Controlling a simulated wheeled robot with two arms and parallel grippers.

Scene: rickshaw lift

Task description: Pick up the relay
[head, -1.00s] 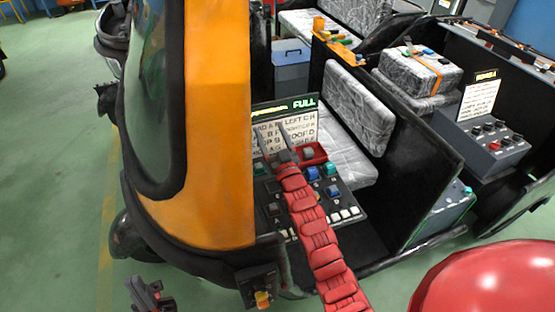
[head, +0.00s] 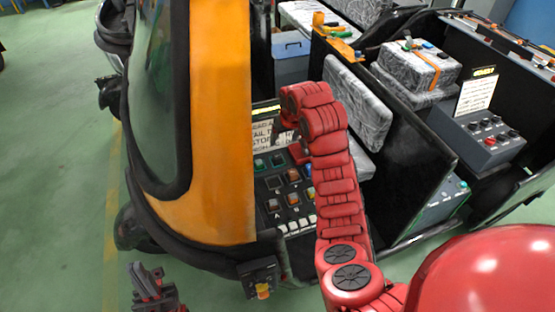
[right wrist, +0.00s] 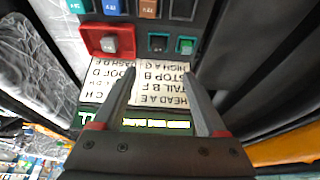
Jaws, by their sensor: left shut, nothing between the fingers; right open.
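The panel inside the vehicle carries several small coloured blocks; I cannot tell which one is the relay. In the right wrist view, a grey block (right wrist: 109,44) sits in a red square tray (right wrist: 94,31). A green block (right wrist: 187,46), a brown block (right wrist: 148,8) and a blue block (right wrist: 112,6) sit on the dark panel near it. My right gripper (right wrist: 153,75) is open and empty, its fingers over the lettered cards below the tray. In the head view my right arm hides much of the panel. My left gripper (head: 147,280) is shut and empty, low outside the vehicle.
White lettered cards (right wrist: 112,78) stand at the panel's edge. The orange vehicle pillar (head: 222,120) and black side panel (head: 410,170) flank the opening. A grey seat (head: 358,110) is behind. A switch box (head: 262,280) hangs on the near side. The green floor at left is clear.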

